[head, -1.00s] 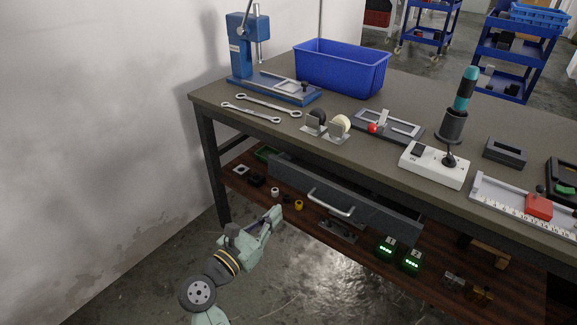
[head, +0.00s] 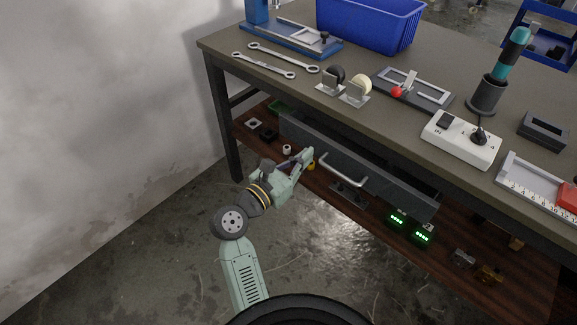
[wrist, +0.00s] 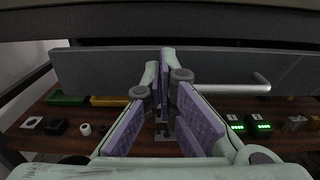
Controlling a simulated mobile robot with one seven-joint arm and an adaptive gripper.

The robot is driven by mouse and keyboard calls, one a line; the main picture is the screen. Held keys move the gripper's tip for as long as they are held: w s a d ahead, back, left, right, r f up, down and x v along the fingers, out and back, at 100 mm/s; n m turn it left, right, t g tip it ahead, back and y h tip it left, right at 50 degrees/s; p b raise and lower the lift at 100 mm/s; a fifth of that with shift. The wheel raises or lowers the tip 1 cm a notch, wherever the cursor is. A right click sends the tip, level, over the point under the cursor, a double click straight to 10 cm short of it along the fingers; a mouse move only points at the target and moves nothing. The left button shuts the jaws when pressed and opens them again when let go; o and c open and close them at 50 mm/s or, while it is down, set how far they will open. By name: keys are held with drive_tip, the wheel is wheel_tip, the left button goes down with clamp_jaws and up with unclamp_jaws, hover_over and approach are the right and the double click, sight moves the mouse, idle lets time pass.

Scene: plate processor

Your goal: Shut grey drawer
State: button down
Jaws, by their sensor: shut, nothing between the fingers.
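The grey drawer (head: 390,187) is a long dark-grey panel under the workbench top, with a silver bar handle (head: 343,170). How far its front stands out is hard to tell. In the wrist view the drawer front (wrist: 100,70) spans the picture, with the handle (wrist: 240,88) right of the fingers. My gripper (head: 307,155) is shut and empty, in front of the drawer's left part, left of the handle. In the wrist view its fingertips (wrist: 166,60) overlap the drawer front; whether they touch it is unclear.
The workbench top (head: 300,97) overhangs the drawer. A lower wooden shelf (head: 330,195) holds small parts and green-lit boxes (head: 422,233). A blue bin (head: 370,25), wrenches (head: 265,65) and a white switch box (head: 460,140) are on top. Open floor lies in front.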

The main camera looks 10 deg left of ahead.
sight(323, 141)
drive_tip(key=shift+p+x, duration=0.3)
drive_tip(key=shift+x, duration=2.05)
drive_tip(key=shift+w+d+r, duration=0.1)
drive_tip(key=shift+w+d, duration=0.1)
drive_tip(key=shift+w, duration=0.1)
drive_tip(key=shift+p+x, duration=0.55)
drive_tip(key=shift+x, duration=0.45)
drive_tip(key=shift+s, duration=0.1)
